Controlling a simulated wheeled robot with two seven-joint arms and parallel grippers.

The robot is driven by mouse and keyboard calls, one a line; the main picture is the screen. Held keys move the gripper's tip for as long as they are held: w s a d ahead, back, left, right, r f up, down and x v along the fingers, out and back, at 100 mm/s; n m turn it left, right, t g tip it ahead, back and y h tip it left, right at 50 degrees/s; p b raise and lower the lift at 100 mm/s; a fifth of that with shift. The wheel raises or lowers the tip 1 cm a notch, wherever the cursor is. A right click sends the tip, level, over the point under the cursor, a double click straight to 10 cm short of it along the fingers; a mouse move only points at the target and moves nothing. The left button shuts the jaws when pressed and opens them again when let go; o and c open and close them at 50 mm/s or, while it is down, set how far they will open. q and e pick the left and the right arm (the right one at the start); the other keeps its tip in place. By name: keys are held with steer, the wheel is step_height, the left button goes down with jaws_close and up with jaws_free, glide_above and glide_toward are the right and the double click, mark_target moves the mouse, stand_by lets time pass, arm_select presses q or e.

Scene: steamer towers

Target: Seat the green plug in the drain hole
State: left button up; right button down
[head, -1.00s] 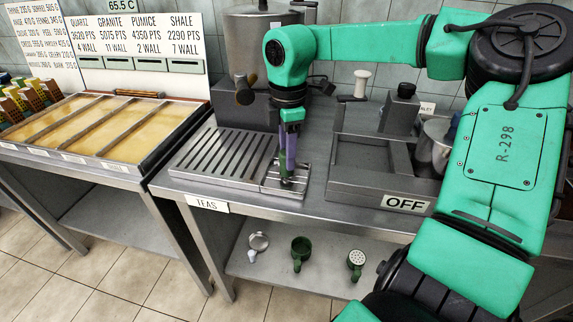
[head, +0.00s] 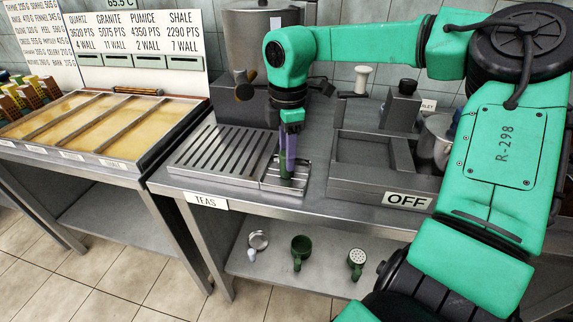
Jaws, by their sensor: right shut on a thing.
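My right gripper (head: 288,165) points straight down over the small slotted plate (head: 284,187) at the right end of the drip tray. The drain hole is hidden under the gripper and plug. My left gripper is not in view.
The ridged drip tray (head: 217,152) lies just left of the gripper. A grey box marked OFF (head: 362,188) stands close on the right. A steel urn (head: 250,50) stands behind.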

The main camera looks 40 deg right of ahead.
steer(key=shift+f, duration=0.1)
steer(key=shift+c, duration=2.1)
jaws_free()
step_height(320, 180, up, 14)
steer(key=p, duration=0.1)
steer(key=shift+r, duration=0.25)
